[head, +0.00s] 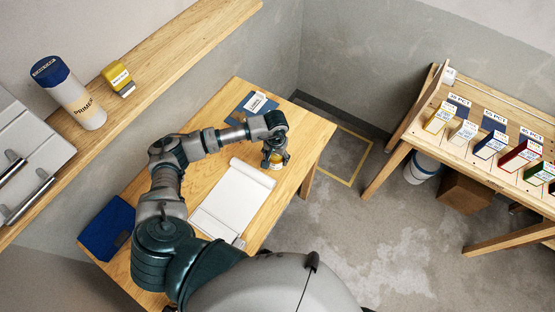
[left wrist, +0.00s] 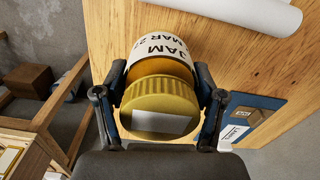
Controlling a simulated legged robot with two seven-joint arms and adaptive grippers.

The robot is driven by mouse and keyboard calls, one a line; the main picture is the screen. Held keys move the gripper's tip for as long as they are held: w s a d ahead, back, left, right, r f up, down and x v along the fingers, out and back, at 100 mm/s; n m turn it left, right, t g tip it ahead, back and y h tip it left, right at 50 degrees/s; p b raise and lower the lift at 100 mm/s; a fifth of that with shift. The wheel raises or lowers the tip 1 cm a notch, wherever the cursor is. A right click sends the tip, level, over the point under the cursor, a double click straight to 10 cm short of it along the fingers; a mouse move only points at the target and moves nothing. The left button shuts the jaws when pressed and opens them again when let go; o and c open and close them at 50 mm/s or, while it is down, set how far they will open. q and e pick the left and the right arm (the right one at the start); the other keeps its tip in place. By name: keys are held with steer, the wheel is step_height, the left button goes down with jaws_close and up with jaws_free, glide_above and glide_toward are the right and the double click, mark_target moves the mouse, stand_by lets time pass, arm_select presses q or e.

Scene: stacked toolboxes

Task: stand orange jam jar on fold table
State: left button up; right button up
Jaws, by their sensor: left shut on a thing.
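The orange jam jar (left wrist: 160,75) has a ribbed yellow lid and a white label reading JAM, and it shows large in the left wrist view. My left gripper (left wrist: 160,95) is shut on it, with one finger on each side. In the head view, my left gripper (head: 275,153) is over the right part of the wooden fold table (head: 232,104), and the jar (head: 276,161) shows partly between the fingers. I cannot tell whether the jar touches the tabletop. My right gripper is not in view.
A white rolled sheet (head: 232,200) lies across the middle of the table. A blue item with a label (head: 257,103) lies near the far edge, and a dark blue cloth (head: 107,228) at the left corner. A wooden rack with several boxes (head: 440,117) stands at the right.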

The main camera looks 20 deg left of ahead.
mark_target(278, 163)
arm_select(q)
steer(key=shift+f, duration=0.75)
steer(key=shift+w+f, duration=0.2)
steer(key=shift+f, duration=0.5)
steer(key=shift+w+d+f+p, duration=0.1)
steer(key=shift+d+f+p, duration=0.1)
steer(key=shift+f, duration=0.35)
steer(key=shift+w+d+f+p, duration=0.1)
steer(key=shift+f+p, duration=0.1)
steer(key=shift+f, duration=0.3)
steer(key=shift+s, duration=0.1)
steer(key=o, duration=1.4)
steer(key=shift+a+f, duration=0.1)
steer(key=shift+o, duration=0.7)
steer(key=shift+a, duration=0.15)
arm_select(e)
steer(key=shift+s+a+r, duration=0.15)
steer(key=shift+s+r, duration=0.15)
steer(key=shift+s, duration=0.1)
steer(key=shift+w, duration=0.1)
